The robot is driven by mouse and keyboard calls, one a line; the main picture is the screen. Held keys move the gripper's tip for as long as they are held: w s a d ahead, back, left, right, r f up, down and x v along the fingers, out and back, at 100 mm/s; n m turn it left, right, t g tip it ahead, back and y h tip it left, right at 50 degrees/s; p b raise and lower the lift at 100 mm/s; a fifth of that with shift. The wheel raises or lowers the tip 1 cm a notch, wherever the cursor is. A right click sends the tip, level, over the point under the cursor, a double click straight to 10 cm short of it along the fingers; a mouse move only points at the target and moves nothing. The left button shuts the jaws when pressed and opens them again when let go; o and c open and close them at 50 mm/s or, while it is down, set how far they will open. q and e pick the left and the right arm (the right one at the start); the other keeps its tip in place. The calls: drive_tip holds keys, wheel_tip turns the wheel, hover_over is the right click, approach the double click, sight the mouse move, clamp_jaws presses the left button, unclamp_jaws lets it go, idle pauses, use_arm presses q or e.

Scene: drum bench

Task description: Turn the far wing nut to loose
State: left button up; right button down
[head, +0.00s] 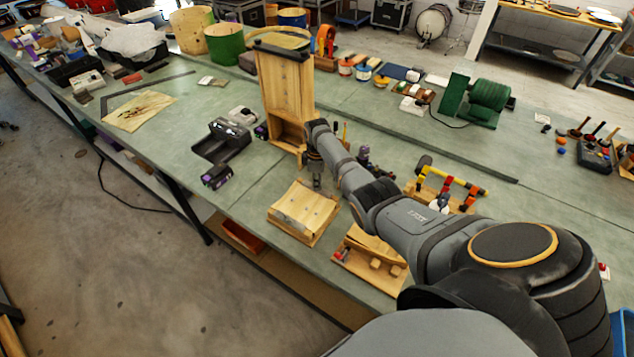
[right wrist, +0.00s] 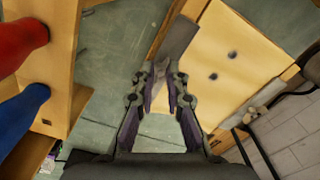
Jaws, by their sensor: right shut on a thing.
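A pale wooden fixture (head: 303,209) with dark holes in its top stands near the front edge of the green bench; its board also shows in the right wrist view (right wrist: 235,62). My right gripper (head: 317,181) reaches down to the far side of this fixture. In the right wrist view its fingers (right wrist: 160,78) are closed in on a small grey piece, the far wing nut (right wrist: 160,68), beside a grey metal strip (right wrist: 179,38). The fingers hide most of the nut, so its turn angle cannot be told. My left gripper is out of view.
A tall wooden box (head: 285,85) stands just behind the fixture. A wooden stand with slats (head: 372,249) lies to its right, under my arm. A black charger (head: 221,140) and a battery (head: 216,176) are at left. Bare bench top lies left of the fixture.

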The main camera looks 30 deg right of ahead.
drive_tip(key=shift+w+r, duration=0.1)
drive_tip(key=c, duration=1.4)
unclamp_jaws()
wheel_tip(320, 180, up, 12)
drive_tip(key=shift+f, duration=0.1)
